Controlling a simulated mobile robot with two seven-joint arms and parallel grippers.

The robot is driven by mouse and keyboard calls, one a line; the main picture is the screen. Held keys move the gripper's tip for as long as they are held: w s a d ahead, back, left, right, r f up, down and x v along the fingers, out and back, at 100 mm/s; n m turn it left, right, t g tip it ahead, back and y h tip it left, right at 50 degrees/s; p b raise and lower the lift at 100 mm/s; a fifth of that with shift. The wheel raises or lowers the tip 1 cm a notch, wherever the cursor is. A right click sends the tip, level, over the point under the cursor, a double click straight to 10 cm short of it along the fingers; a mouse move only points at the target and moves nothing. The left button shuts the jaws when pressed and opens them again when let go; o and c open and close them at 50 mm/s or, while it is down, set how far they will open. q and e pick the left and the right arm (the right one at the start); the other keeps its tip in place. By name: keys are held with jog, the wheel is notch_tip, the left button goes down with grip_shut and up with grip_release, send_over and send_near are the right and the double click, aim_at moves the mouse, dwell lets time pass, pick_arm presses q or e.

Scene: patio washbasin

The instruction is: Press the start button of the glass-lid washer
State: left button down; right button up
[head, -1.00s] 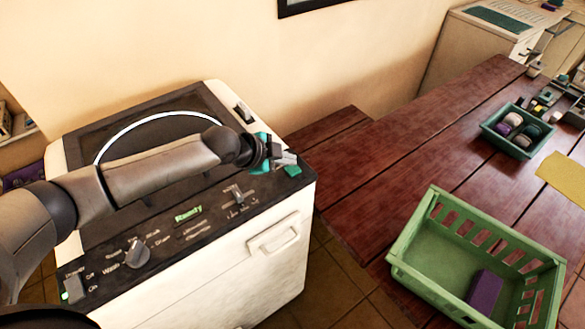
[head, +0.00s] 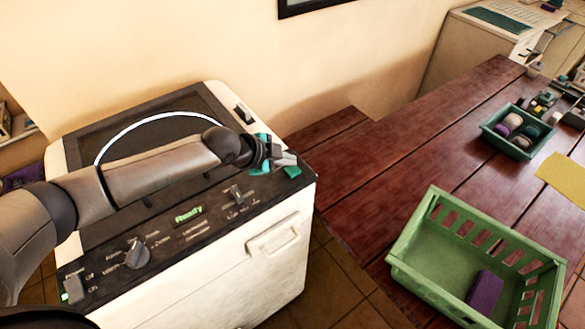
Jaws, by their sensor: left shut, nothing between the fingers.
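The washer (head: 250,275) is a white box with a dark top and a dark control panel, at the left in the head view. Its panel has a green display reading "Ready" (head: 188,214), a round knob (head: 137,254), a slider (head: 238,197) and a lit power switch (head: 74,288). A teal-green button (head: 292,172) sits at the panel's right end. My left gripper (head: 288,160) is shut and empty, just above and behind this button; I cannot tell whether it touches it. My left arm hides part of the lid. My right gripper is not in view.
A red-brown plank table (head: 350,205) stands to the right. It holds a green basket (head: 405,262) with a purple block (head: 485,293), a small teal tray (head: 512,152) of round items and a yellow cloth (head: 562,178). A wall rises behind the washer.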

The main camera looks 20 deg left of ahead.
aim_at(288, 172)
pick_arm(q)
jog(key=shift+f, duration=0.15)
dwell(0.5)
jog(key=shift+f, duration=0.3)
jog(key=shift+f+b, duration=0.45)
jog(key=shift+f, duration=0.1)
dwell(0.6)
jog(key=shift+r, duration=0.1)
dwell(0.6)
jog(key=shift+r+p, duration=0.85)
jog(key=shift+p, duration=0.1)
notch_tip(288, 172, up, 5)
jog(key=p, duration=0.5)
jog(key=shift+r, duration=0.1)
